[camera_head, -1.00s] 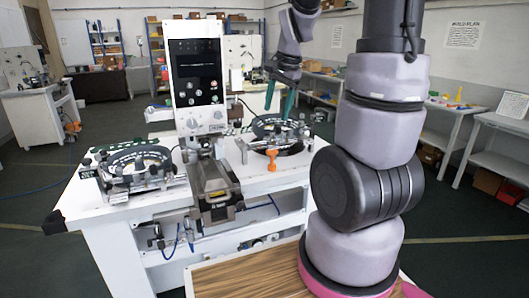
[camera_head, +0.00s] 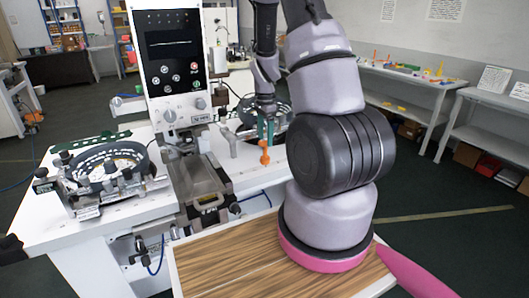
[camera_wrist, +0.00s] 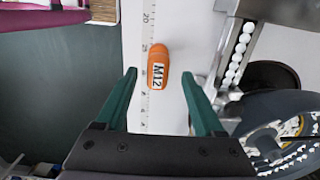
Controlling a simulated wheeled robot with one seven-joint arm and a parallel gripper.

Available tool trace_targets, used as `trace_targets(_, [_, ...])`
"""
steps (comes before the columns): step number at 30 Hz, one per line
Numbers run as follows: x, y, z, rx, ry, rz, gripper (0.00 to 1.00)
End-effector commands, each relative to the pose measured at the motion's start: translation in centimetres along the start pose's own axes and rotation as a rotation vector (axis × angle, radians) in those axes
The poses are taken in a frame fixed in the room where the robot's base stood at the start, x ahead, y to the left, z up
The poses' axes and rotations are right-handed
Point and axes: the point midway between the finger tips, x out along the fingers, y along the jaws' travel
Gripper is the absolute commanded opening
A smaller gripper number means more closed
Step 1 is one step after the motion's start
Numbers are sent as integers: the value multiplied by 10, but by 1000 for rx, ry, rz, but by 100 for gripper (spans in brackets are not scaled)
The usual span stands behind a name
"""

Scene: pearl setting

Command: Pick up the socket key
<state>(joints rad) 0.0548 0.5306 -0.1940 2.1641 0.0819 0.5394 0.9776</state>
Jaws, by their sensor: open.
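The socket key is an orange piece marked M12, standing on the white machine table near its front edge in the head view (camera_head: 265,153). My gripper (camera_head: 267,134) has green fingers that point down just above the key. In the wrist view my gripper (camera_wrist: 160,75) is open, with one finger on each side of the key and a gap on both sides. Nothing is held.
A round dark feeder bowl (camera_wrist: 280,105) and a metal rail with white pieces (camera_wrist: 236,55) stand close to the right finger in the wrist view.

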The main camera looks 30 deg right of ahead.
Motion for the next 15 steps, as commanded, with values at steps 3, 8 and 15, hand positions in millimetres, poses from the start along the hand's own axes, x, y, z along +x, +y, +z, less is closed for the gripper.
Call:
trace_targets(3, [10,1,0,0,0,2,70])
trace_targets(8, [35,3,2,0,-1,3,70])
trace_targets(15, [54,2,2,-1,0,-1,70])
